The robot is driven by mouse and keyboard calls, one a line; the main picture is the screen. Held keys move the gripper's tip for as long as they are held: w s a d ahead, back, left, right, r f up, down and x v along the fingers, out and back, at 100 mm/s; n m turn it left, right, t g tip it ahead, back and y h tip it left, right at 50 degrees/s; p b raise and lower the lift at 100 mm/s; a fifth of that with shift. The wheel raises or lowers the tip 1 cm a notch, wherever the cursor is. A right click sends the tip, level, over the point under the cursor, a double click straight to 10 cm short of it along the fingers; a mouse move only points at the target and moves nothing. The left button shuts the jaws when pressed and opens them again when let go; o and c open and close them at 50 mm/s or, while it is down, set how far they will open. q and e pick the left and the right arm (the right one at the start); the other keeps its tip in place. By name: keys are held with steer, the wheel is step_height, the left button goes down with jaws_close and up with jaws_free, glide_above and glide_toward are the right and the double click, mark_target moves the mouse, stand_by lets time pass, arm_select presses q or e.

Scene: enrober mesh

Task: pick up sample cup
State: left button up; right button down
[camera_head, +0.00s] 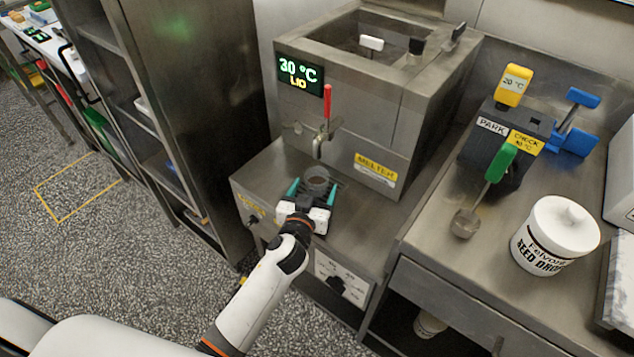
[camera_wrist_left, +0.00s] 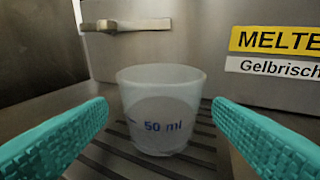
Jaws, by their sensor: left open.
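The sample cup (camera_wrist_left: 160,110) is a small translucent cup marked "50 ml". It stands upright on a dark slatted grate (camera_wrist_left: 100,158) in front of the melter. In the head view the cup (camera_head: 318,180) sits below the red-handled tap. My left gripper (camera_head: 312,190) is open, with one teal finger on each side of the cup. In the left wrist view the fingers (camera_wrist_left: 160,135) show clear gaps to the cup on both sides. I cannot tell what is in the cup. My right gripper is not in view.
The melter (camera_head: 355,125) stands behind the cup, its red tap handle (camera_head: 327,102) above it. To the right are a holder block marked PARK (camera_head: 492,128), a green-handled ladle (camera_head: 500,163) and a white seed drops jar (camera_head: 555,235). A steel cabinet (camera_head: 185,80) stands left.

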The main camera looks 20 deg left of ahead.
mark_target(320, 177)
arm_select(q)
steer(key=w, duration=0.2)
steer(key=w+f, duration=0.1)
steer(key=w, duration=0.1)
steer(key=shift+w+a, duration=0.1)
steer(key=shift+w, duration=0.3)
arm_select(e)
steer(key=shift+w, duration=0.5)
arm_select(q)
steer(key=c, duration=1.1)
steer(key=shift+o, duration=0.2)
steer(key=shift+r, duration=0.1)
